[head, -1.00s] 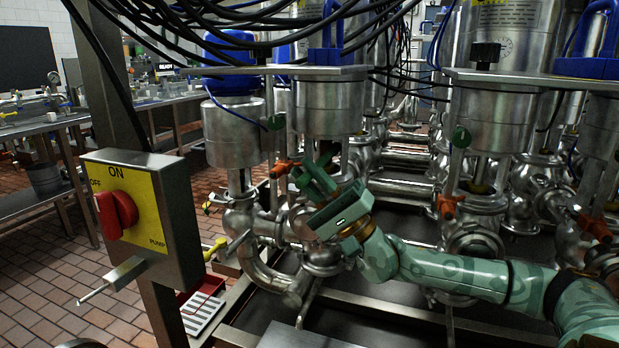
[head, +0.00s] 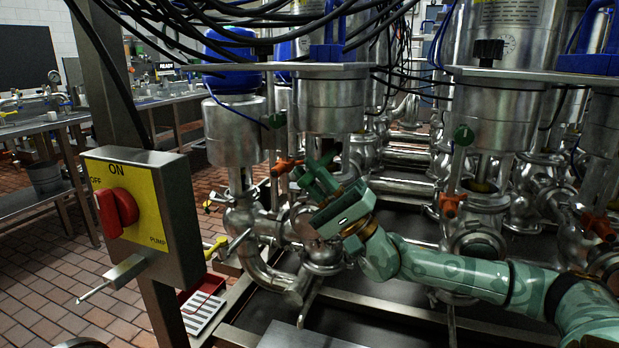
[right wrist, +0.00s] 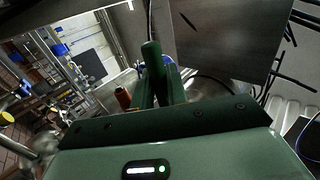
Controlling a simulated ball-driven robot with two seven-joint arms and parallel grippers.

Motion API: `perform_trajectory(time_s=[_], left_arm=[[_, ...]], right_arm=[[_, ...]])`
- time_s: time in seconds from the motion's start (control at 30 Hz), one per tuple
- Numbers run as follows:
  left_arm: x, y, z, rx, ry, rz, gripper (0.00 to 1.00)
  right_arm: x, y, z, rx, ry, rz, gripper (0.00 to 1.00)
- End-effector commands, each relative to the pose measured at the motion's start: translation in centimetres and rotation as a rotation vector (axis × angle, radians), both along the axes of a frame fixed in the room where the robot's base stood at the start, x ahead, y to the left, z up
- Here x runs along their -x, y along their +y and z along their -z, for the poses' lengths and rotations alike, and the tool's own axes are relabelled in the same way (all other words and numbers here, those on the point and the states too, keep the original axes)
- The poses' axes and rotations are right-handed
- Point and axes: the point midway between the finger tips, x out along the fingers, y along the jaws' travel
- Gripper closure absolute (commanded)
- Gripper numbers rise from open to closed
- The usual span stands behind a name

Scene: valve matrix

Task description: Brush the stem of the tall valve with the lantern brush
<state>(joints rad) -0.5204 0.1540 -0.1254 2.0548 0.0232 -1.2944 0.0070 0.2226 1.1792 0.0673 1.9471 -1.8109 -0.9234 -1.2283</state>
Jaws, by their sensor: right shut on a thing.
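A steel valve (head: 330,105) stands upright at the centre of the head view, with a bare stem section under its cylinder. Other steel valves stand at left (head: 234,135) and right (head: 497,120); I cannot tell for certain which is the tall one. My right gripper (head: 314,174) is at the centre valve's stem section, below its cylinder, and partly covers it. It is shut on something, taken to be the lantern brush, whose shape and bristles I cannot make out. In the right wrist view the green fingers (right wrist: 161,80) are close together. My left gripper is not in view.
Orange fittings (head: 450,204) sit on the valves' lower parts. A yellow pump switch box (head: 130,205) with a red knob stands at front left. Black cables (head: 240,40) hang above the valves. Pipes and a steel frame (head: 395,318) crowd the space below.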

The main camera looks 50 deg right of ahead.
Motion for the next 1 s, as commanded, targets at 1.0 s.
perform_trajectory(time_s=[1.0], left_arm=[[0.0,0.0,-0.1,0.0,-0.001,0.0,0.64]], right_arm=[[-0.2,-0.4,-0.6,0.0,0.0,-0.001,1.0]])
